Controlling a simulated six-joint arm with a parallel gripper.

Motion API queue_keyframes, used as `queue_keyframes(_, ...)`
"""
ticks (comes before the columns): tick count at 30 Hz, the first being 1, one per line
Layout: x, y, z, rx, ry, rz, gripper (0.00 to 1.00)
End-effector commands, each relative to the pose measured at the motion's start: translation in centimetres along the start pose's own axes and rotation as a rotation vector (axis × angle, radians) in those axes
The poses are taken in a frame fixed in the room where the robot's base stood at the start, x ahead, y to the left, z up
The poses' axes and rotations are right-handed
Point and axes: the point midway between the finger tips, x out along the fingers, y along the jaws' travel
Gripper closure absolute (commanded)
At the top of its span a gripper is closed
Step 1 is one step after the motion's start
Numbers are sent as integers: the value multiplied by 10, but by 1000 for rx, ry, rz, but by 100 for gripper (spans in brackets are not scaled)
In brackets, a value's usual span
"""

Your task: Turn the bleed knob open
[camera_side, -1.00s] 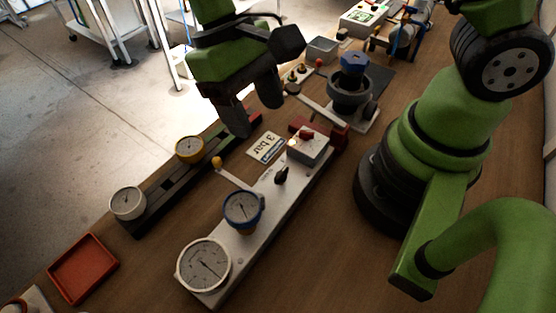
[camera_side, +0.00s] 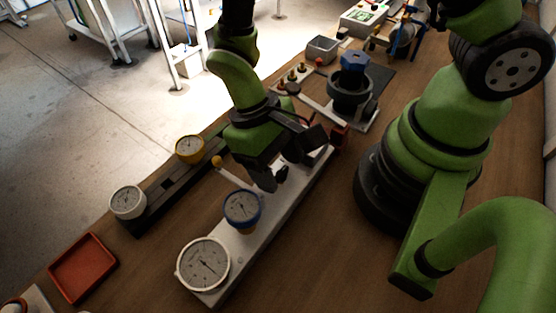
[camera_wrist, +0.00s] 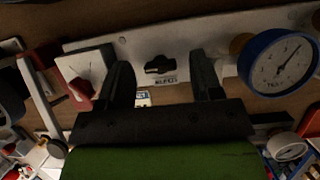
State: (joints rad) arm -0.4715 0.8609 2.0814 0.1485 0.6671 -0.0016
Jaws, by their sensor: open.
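The bleed knob (camera_wrist: 159,65) is a small black knob on the pale metal plate, with a printed label under it. In the wrist view it lies between the two fingers of my gripper (camera_wrist: 164,82), which are open and apart from it on both sides. In the side view my gripper (camera_side: 272,178) is low over the plate (camera_side: 239,249), pointing down, and hides the knob. Whether the fingertips reach down to the knob's height is hard to tell.
A blue gauge (camera_side: 242,209) and a larger white gauge (camera_side: 203,264) stand on the plate close to my gripper. A yellow gauge (camera_side: 190,149) and a red tray (camera_side: 83,268) lie left.

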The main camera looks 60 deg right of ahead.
Motion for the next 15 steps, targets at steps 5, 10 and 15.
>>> queue_keyframes(5, 0, 0, 0, 0, 0, 0, 63)
queue_keyframes(10, 0, 0, 0, 0, 0, 0, 90)
queue_keyframes(15, 0, 0, 0, -8, 0, 3, 90)
